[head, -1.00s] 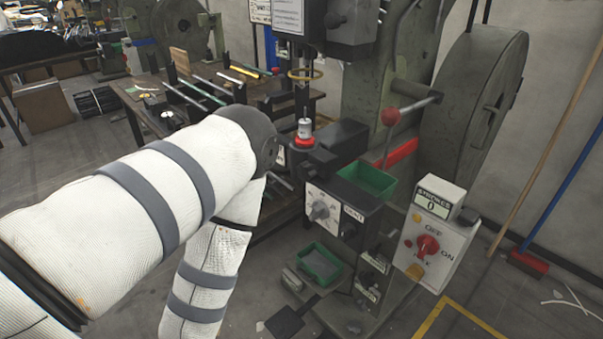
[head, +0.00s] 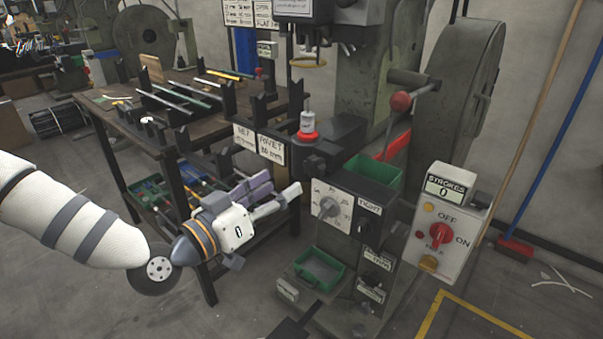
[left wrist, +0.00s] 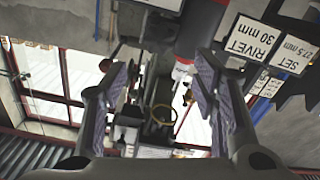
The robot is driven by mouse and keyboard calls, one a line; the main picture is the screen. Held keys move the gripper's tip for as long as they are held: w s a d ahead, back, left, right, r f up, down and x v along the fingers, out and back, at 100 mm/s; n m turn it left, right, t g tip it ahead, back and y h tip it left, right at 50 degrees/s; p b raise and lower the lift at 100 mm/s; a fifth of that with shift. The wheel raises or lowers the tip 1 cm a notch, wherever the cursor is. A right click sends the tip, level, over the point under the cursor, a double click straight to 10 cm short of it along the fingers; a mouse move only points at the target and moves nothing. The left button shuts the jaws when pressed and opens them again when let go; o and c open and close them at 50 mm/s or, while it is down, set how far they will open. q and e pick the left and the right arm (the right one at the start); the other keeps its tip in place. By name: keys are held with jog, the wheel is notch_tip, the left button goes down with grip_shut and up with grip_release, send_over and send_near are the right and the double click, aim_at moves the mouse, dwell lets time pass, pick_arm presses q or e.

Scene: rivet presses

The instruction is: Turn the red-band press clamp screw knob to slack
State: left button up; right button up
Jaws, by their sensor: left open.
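The press stands at centre right with a red band (head: 397,147) on its frame. Its front panel (head: 345,190) carries a grey pointer dial (head: 328,207) and a label reading TIGHT (head: 369,207). A dark knob (head: 366,226) shows below that label. Another dark knob (head: 314,164) sits higher, by the press head; I cannot tell for sure which is the clamp screw knob. My left gripper (head: 287,189) is open and empty, left of the panel and apart from it. In the left wrist view its two fingers (left wrist: 160,75) stand spread apart. My right gripper is not in view.
A strokes control box (head: 443,225) with a red switch stands right of the panel. A green bin (head: 369,175) sits behind the panel, and a green tray (head: 319,269) below. RIVET and SET signs (head: 258,145) hang above my gripper. A workbench (head: 150,125) stands behind it.

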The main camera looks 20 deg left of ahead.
aim_at(310, 168)
pick_arm(q)
jog(key=b+x, duration=0.1)
jog(key=x, duration=0.8)
jog(key=shift+w+d+f, duration=0.15)
jog(key=shift+w+f, duration=0.05)
jog(key=shift+w, duration=0.1)
jog(key=shift+c, duration=0.6)
jog(key=c, duration=1)
